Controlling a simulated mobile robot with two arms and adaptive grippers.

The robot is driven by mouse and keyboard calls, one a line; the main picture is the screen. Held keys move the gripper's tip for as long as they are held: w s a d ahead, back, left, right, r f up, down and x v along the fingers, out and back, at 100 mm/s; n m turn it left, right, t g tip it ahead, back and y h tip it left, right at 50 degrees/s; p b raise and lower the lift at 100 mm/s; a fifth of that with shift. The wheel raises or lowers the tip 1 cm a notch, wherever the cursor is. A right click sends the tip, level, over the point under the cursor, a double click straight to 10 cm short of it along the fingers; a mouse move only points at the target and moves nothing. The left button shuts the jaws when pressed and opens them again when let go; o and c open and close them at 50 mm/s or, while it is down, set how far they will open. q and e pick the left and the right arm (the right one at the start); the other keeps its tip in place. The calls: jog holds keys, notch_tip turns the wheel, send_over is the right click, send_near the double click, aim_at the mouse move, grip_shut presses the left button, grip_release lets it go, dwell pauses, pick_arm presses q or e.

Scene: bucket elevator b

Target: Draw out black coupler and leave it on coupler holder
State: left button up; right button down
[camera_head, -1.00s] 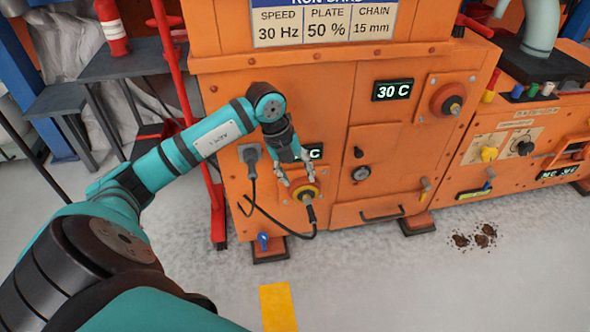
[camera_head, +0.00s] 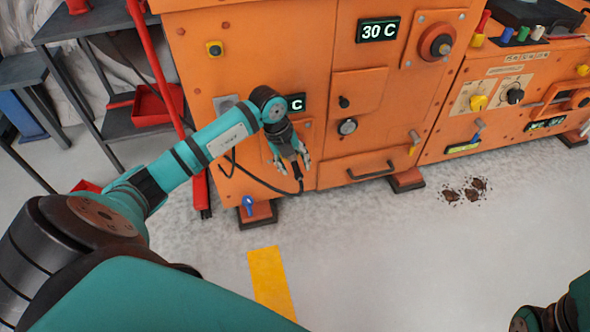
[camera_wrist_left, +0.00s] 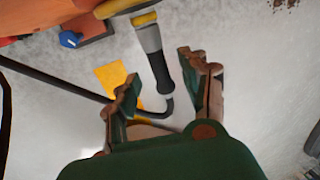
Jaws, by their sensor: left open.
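The black coupler (camera_wrist_left: 163,77), with a grey barrel and a black end, sticks out of a yellow-ringed socket (camera_wrist_left: 145,19) in the left wrist view. Its black cable bends back to the left. In the head view its black end (camera_head: 298,173) shows on the orange front. My left gripper (camera_head: 291,166) is open there and covers most of the socket. In the left wrist view the open fingers (camera_wrist_left: 164,68) lie on either side of the coupler's lower part, with a visible gap on the right. I cannot make out a coupler holder.
The orange machine (camera_head: 270,60) fills the back. A grey outlet (camera_head: 225,103) sits left of my gripper. A blue valve handle (camera_head: 248,203) is below it. A red post (camera_head: 165,75) stands at left.

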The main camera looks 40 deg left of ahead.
pick_arm(q)
jog(key=shift+x, duration=0.8)
jog(key=shift+c, duration=0.2)
grip_shut()
